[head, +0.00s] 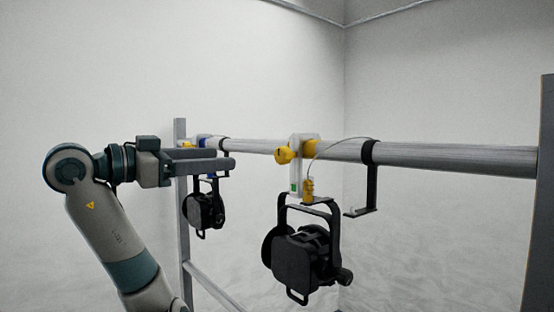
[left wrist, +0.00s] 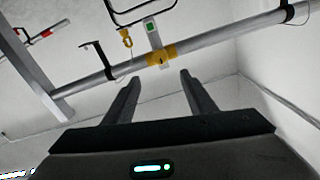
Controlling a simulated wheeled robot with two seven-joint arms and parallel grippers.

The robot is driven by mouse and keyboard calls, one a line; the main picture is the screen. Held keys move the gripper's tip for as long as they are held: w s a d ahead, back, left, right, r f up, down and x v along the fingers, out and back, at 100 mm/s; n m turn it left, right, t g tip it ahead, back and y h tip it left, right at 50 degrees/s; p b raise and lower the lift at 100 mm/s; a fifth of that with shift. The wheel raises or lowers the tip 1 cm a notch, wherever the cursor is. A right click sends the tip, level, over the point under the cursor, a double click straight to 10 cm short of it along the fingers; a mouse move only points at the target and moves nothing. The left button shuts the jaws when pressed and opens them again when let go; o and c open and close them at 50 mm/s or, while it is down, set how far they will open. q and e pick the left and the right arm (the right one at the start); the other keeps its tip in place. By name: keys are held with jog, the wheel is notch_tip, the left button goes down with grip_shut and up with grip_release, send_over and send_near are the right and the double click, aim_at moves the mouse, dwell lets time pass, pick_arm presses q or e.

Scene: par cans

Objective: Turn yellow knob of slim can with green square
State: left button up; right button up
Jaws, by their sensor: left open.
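The black can (head: 303,258) hangs from the rail by a pale clamp (head: 297,172) bearing a small green square (head: 293,187). Its yellow knob (head: 283,155) sticks out leftward at rail height. In the left wrist view the green square (left wrist: 149,27) and the yellow knob (left wrist: 160,58) lie beyond the fingertips, and the knob lines up with the gap between them. My left gripper (head: 232,158) is open and empty, pointing right at about knob height, apart from the knob. My right gripper is not in view.
A second black can (head: 204,208) hangs farther left, with a blue-marked clamp (head: 207,142). The grey rail (head: 450,158) runs across on an upright post (head: 181,220). A black hook bracket (head: 371,180) and a thin cable (head: 330,141) are right of the knob.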

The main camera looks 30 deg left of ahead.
aim_at(279, 155)
pick_arm(q)
jog(key=p+x, duration=0.2)
jog(key=x, duration=1.3)
jog(key=shift+w+d, duration=0.15)
jog(key=shift+w, duration=0.2)
jog(key=shift+w+d, duration=0.2)
jog(key=shift+w, duration=0.4)
jog(key=shift+f, duration=0.1)
jog(key=c, duration=1)
jog(key=shift+c, duration=0.2)
jog(key=shift+m, duration=0.4)
